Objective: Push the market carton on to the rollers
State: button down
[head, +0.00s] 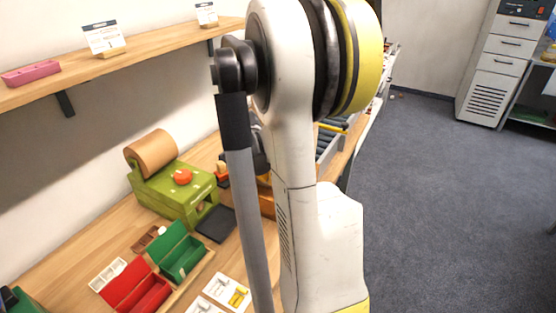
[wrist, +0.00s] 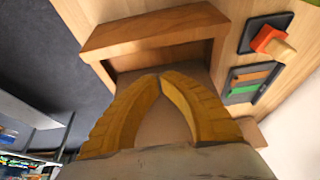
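A brown open-topped box, which looks like the market carton (wrist: 150,32), fills the upper middle of the wrist view. In the head view only a strip of the carton (head: 267,203) shows beside my arm. My gripper (wrist: 160,78) has its yellow fingers with the tips together and nothing visible between them. The fingertips are in front of the carton; I cannot tell whether they touch it. My gripper is hidden behind my arm in the head view. The rollers (head: 327,140) show in part beyond my arm, at the far end of the bench.
An orange stamp (wrist: 269,40) on a black pad and a dark tray (wrist: 246,86) with orange and green pieces lie beside the carton. A green machine (head: 178,190) with a brown roll and red and green boxes (head: 140,287) stand on the bench. Grey floor is clear at right.

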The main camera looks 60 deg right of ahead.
jog(key=shift+w+d, duration=0.3)
jog(key=shift+d, duration=2.9)
jog(key=shift+w+d, duration=0.25)
jog(key=shift+d, duration=2.95)
jog(key=shift+w+d, duration=0.3)
jog(key=shift+d, duration=2.9)
notch_tip(320, 180, up, 16)
jog(key=a+p, duration=0.1)
jog(key=p, duration=0.9)
jog(key=shift+a, duration=0.3)
